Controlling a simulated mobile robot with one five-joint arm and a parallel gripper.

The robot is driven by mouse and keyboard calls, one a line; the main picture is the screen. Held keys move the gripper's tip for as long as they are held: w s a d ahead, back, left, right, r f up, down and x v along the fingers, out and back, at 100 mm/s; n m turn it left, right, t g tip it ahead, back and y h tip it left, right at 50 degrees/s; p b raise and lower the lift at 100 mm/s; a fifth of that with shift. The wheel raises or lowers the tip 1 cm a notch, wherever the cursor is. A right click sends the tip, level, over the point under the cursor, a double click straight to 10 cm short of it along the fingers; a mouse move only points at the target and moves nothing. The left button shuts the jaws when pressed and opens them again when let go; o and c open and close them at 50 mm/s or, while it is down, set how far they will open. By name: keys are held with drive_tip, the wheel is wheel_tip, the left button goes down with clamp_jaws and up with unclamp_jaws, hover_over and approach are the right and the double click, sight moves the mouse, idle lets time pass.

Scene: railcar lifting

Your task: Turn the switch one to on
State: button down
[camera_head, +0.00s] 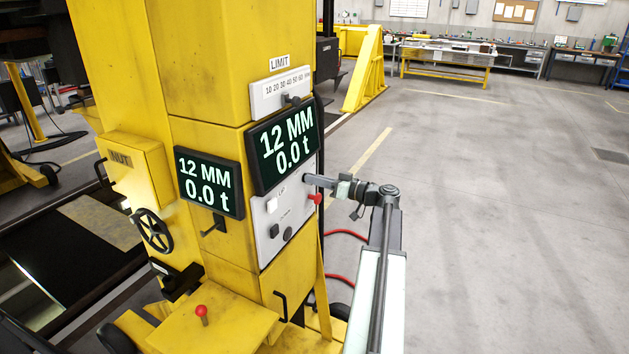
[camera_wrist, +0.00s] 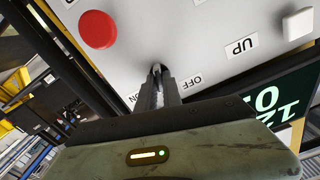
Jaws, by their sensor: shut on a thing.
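The switch (camera_wrist: 156,69) is a small dark knob or lever on the light grey control panel (camera_wrist: 140,40). In the wrist view it sits between an OFF label (camera_wrist: 190,82) and an ON label (camera_wrist: 135,97), which appear upside down. My gripper (camera_wrist: 158,76) is shut on the switch, its fingers narrow and close together at the panel face. How far the switch is turned is hidden by the fingers. In the head view my gripper (camera_head: 308,180) reaches the right edge of the panel (camera_head: 265,238) and covers the switch there.
The yellow lifting column (camera_head: 215,60) carries two displays reading 12 MM and 0.0 t, the larger one (camera_head: 283,147) above the panel. Open floor (camera_head: 480,200) lies to the right.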

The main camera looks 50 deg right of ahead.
drive_tip(key=m, duration=0.8)
drive_tip(key=shift+d+f+m, duration=0.1)
drive_tip(key=shift+f+m, duration=0.05)
drive_tip(key=shift+m, duration=0.45)
drive_tip(key=c, duration=1.5)
unclamp_jaws()
drive_tip(key=v, duration=0.7)
drive_tip(key=shift+s, duration=0.35)
drive_tip(key=shift+d, duration=0.15)
